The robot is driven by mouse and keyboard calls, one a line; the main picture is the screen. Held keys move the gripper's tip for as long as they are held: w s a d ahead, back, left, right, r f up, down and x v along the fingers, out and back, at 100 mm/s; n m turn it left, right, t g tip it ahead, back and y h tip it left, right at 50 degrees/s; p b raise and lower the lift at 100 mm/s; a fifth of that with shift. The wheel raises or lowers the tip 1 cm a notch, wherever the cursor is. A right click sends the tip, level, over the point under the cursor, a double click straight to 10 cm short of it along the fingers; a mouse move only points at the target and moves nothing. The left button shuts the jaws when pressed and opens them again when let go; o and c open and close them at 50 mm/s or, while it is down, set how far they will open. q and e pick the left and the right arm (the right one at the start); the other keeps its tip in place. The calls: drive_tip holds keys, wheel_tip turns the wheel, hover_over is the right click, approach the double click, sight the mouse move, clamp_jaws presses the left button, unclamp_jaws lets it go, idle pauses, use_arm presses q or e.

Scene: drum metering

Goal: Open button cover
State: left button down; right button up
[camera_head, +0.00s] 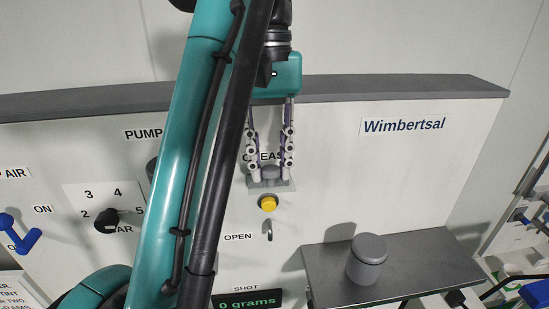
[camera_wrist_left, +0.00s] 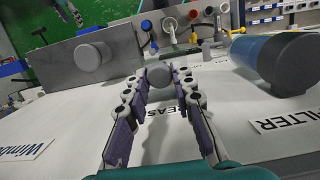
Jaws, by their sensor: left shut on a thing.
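My left gripper (camera_head: 270,172) reaches down the white panel, its two fingers on either side of a grey, round-topped piece that looks like the button cover (camera_head: 270,175). The gripper is shut on it. In the left wrist view the grey round top (camera_wrist_left: 160,74) shows between the fingertips (camera_wrist_left: 160,88). A yellow button (camera_head: 268,204) sits just below the grey piece in the head view, uncovered on its front. The fingers and arm partly hide the panel lettering behind them. My right gripper is not in view.
A hook-like lever (camera_head: 269,231) by the OPEN label is below. A grey shelf (camera_head: 425,265) with a grey cylinder (camera_head: 367,260) stands at lower right. A black dial (camera_head: 106,219) and blue valve handle (camera_head: 20,235) are left.

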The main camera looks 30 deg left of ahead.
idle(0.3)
use_arm(q)
drive_tip(key=c, duration=1.4)
unclamp_jaws()
drive_tip(key=shift+o, duration=0.6)
drive_tip(key=shift+w, duration=0.15)
